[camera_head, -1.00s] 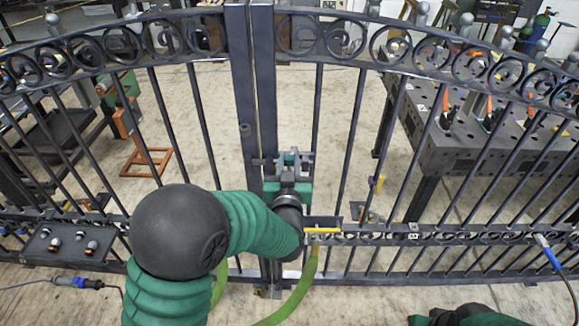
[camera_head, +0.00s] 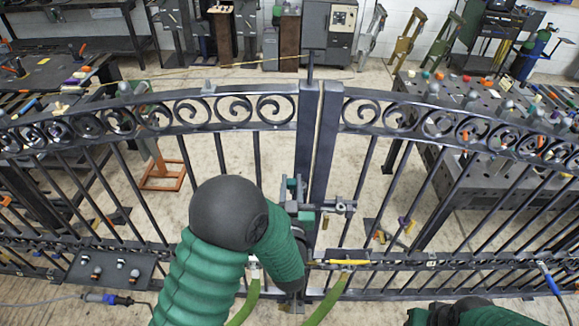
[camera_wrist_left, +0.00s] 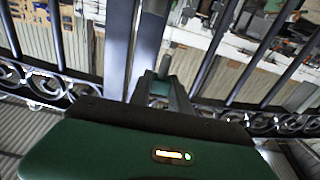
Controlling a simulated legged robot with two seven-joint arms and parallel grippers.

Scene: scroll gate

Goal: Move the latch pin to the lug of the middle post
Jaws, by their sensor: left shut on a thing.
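Two dark upright posts meet at the gate's middle: a left post (camera_head: 306,130) and a right post (camera_head: 328,130). My left gripper (camera_head: 298,197) is in front of them at mid-height, its fingers partly hidden by the wrist. The left wrist view shows its fingers (camera_wrist_left: 163,92) shut around a small grey cylinder (camera_wrist_left: 165,66), which looks like the latch pin. A grey bracket with round parts (camera_head: 341,207), perhaps a lug, sticks out right of the posts. Whether the pin touches any lug cannot be told. My right arm (camera_head: 450,314) shows at the bottom edge; its jaws are not clear.
Gate bars and scrollwork (camera_head: 230,108) spread to both sides. A yellow strip (camera_head: 348,262) lies on the lower rail. A dark plate with knobs (camera_head: 110,270) is at lower left. A work table with tools (camera_head: 470,130) stands behind the gate at right.

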